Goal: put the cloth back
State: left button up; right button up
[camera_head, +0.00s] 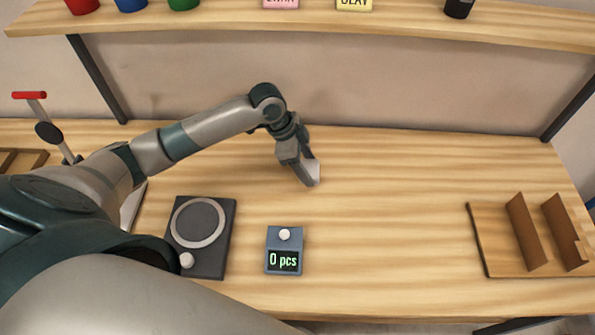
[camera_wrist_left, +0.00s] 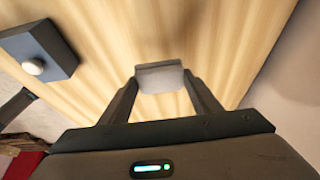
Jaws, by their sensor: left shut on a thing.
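The cloth (camera_head: 314,173) is a small pale grey-white folded piece. In the head view it is at the tip of my left gripper (camera_head: 304,168), over the middle of the wooden table. In the left wrist view the cloth (camera_wrist_left: 160,77) sits between the two fingertips of my left gripper (camera_wrist_left: 160,82), which is shut on it. The cloth appears to be held above the table top; the exact height is hard to tell. My right gripper is not in view.
A counter box (camera_head: 284,250) reading "0 pcs" and a dark round-dial device (camera_head: 203,237) stand at the front left. A wooden rack (camera_head: 500,255) is at the right. A shelf (camera_head: 220,28) with cups and labels spans the back. The table's middle right is clear.

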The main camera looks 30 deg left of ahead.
aim_at(298, 183)
pick_arm(q)
jog(key=shift+s+a+f, duration=0.15)
jog(key=shift+a+f, duration=0.15)
jog(key=shift+a, duration=0.25)
jog(key=shift+s+a+f, duration=0.1)
jog(key=shift+a+f, duration=0.2)
jog(key=shift+a, duration=0.2)
jog(key=shift+a+f, duration=0.2)
jog(key=shift+a, duration=0.05)
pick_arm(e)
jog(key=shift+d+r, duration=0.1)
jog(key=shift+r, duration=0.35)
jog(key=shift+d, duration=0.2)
pick_arm(q)
jog(key=shift+f+p, duration=0.15)
jog(key=shift+p, duration=0.2)
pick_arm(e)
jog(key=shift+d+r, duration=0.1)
pick_arm(q)
notch_tip(298, 183, down, 3)
jog(key=shift+r+p, duration=0.15)
jog(key=shift+p, duration=0.45)
jog(key=shift+f, duration=0.5)
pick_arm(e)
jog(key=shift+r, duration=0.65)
pick_arm(q)
jog(key=shift+f, duration=0.15)
